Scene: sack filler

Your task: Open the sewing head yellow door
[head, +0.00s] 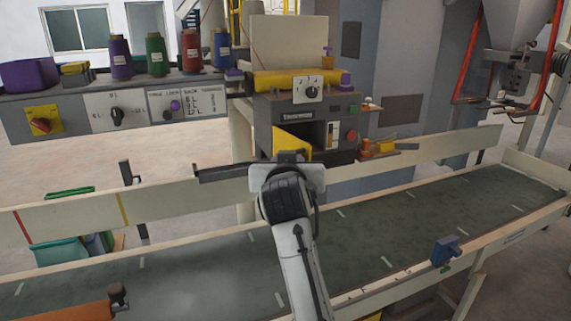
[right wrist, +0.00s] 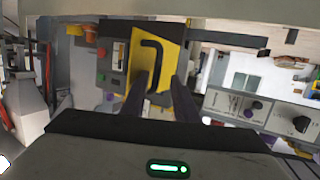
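The sewing head (head: 305,110) is a dark grey box behind the conveyor, and it also shows upside down in the right wrist view (right wrist: 115,60). Its yellow door (head: 291,141) stands partly open, slanting out from the left side of a dark opening (head: 312,131). In the right wrist view the door (right wrist: 173,48) shows its face with a black C-shaped handle (right wrist: 153,62). My right gripper (head: 291,157) is in front of the door. Its two fingers (right wrist: 163,85) are apart near the handle; contact is unclear.
A conveyor (head: 380,220) with pale side rails runs across below the sewing head. A control panel (head: 130,108) with several thread spools on top stands left. Small orange parts (head: 380,147) stick out right of the head. A blue sensor block (head: 445,250) sits on the near rail.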

